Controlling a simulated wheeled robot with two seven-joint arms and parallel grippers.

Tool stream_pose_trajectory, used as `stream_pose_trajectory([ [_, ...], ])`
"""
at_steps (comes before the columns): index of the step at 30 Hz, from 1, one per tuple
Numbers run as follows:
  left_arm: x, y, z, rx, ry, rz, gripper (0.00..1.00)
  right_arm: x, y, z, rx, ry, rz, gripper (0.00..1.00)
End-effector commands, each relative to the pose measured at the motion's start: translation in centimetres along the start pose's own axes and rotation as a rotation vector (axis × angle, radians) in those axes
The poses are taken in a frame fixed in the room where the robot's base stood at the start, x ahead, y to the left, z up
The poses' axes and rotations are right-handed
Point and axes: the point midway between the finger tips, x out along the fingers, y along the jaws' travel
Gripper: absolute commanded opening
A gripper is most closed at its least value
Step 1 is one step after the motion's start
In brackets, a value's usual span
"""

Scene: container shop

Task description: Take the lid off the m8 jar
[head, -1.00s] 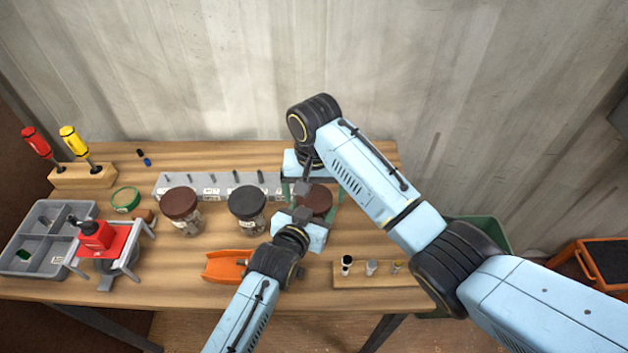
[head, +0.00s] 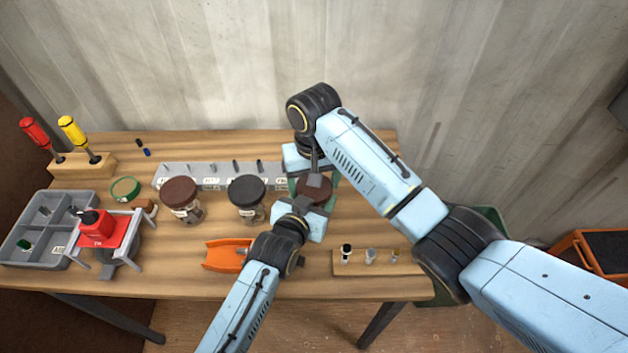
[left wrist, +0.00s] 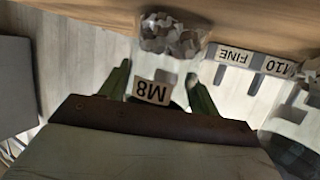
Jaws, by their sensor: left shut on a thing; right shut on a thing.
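The m8 jar stands among the jars on the bench, and its brown lid (head: 314,191) shows between my two grippers in the head view. Its M8 label (left wrist: 151,91) appears upside down in the left wrist view, between the green fingers of my left gripper (left wrist: 160,88). My left gripper (head: 308,207) comes in from the front and is shut on the jar's body. My right gripper (head: 314,178) reaches in from behind and above and is shut at the lid. The grippers hide most of the jar. I cannot tell whether the lid is apart from the jar.
A dark-lidded jar (head: 247,192) and a brown-lidded jar (head: 181,195) stand to the left. A grey labelled rack (head: 210,170) lies behind. An orange scoop (head: 227,255) and a wooden holder (head: 378,262) lie in front.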

Motion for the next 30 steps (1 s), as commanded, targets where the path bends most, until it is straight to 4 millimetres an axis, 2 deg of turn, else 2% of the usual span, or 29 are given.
stream_pose_trajectory([
  [9,0.0,0.0,0.0,0.000,0.001,0.000,0.00,0.0,0.0,0.0,-0.046,0.000,-0.001,0.46],
  [10,0.0,0.0,0.0,0.000,0.001,0.000,0.00,0.0,0.0,0.0,-0.046,0.000,-0.001,0.75],
  [15,0.0,0.0,-0.1,0.000,0.001,0.000,0.00,0.0,0.0,0.0,-0.045,0.000,-0.001,0.95],
  [23,0.0,0.1,-0.1,0.000,0.001,0.001,0.00,-0.3,-0.2,0.0,-0.047,0.000,-0.004,0.95],
  [30,0.0,0.1,0.1,-0.001,-0.002,0.001,0.00,-3.5,-0.3,0.0,-0.050,0.002,-0.008,0.95],
])
